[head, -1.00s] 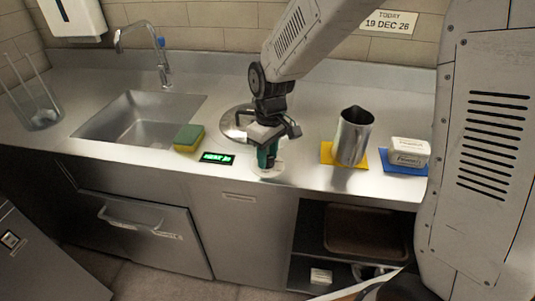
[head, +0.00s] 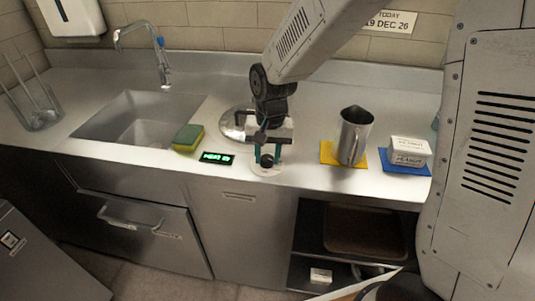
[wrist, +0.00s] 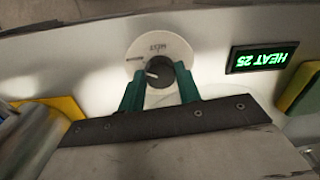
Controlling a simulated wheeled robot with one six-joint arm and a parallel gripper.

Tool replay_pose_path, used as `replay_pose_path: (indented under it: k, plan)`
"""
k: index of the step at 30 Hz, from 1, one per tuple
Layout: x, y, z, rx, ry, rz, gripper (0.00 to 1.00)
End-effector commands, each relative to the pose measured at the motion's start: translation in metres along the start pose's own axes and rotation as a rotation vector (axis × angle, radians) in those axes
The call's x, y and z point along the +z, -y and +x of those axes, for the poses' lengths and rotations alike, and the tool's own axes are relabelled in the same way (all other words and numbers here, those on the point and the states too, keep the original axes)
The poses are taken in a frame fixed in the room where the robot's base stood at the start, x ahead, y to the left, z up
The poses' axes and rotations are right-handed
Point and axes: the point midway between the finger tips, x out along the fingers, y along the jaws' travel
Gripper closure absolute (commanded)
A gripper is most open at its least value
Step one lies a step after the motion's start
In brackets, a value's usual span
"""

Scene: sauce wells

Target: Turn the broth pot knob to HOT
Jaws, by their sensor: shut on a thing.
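The dark round knob (wrist: 166,74) sits on a pale dial plate (wrist: 158,46) in the wrist view. A white mark on the knob points left in that view; the small lettering on the plate is hard to read. My gripper (wrist: 160,84) has its teal fingers on either side of the knob, shut on it. In the head view my gripper (head: 267,162) reaches down to the pale plate (head: 266,170) at the counter's front. A green-lit display (wrist: 263,57) beside the dial reads HEAT 25 upside down; it also shows in the head view (head: 217,158).
A round metal lid or pot top (head: 231,124) lies behind my gripper. A green-yellow sponge (head: 188,138) and a sink (head: 135,120) are to the left. A metal pitcher (head: 354,135) on a yellow mat and a white block (head: 409,151) on a blue mat stand right.

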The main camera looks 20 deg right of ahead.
Motion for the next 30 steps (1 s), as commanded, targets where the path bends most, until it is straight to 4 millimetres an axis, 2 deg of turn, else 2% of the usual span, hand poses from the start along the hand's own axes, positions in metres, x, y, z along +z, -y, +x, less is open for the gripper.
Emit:
replay_pose_path:
  k: [30]
  plan:
    - [0.0015, 0.0020, -0.0001, -0.001, -0.049, 0.926, 0.89]
